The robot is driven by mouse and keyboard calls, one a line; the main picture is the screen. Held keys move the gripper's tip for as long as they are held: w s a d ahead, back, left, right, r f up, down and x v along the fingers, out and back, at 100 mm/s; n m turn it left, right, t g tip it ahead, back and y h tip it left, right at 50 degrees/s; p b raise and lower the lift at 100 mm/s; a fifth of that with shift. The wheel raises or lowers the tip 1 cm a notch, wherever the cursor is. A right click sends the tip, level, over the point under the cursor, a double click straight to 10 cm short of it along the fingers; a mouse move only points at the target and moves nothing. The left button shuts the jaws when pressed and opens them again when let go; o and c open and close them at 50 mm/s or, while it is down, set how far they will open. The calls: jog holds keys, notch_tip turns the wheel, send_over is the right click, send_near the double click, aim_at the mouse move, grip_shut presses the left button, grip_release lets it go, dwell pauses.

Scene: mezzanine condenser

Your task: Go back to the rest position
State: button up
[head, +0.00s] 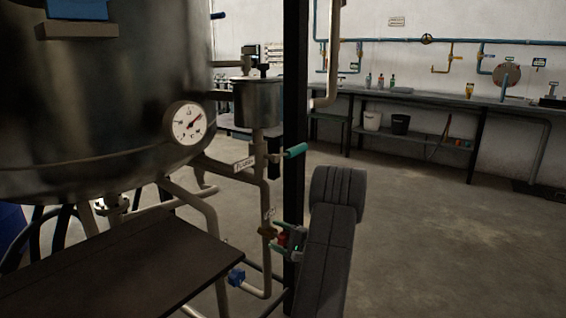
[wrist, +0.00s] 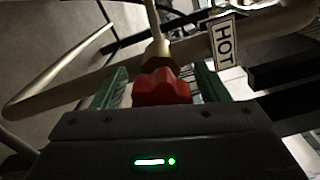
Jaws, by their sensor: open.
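My gripper (head: 279,238) is low beside the pipework in the head view, at the end of my dark grey arm. In the wrist view its two green fingers (wrist: 163,76) are apart, one on each side of a red valve knob (wrist: 162,88). Gaps show between the knob and both fingers, so it is not gripped. The red knob also shows in the head view (head: 283,239), partly hidden by my gripper. It sits on a brass valve body (wrist: 156,52) on a pale pipe, with a "HOT" tag (wrist: 224,43) to its right.
A large steel tank with a gauge (head: 188,123) fills the left. A dark post (head: 295,120) stands close behind my gripper. A teal-handled valve (head: 294,151) is above it, and a dark tabletop (head: 120,268) is at lower left. Open floor (head: 430,225) lies right, before a workbench (head: 450,101).

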jog(key=shift+n+b, duration=1.15)
jog(key=shift+n, duration=2.95)
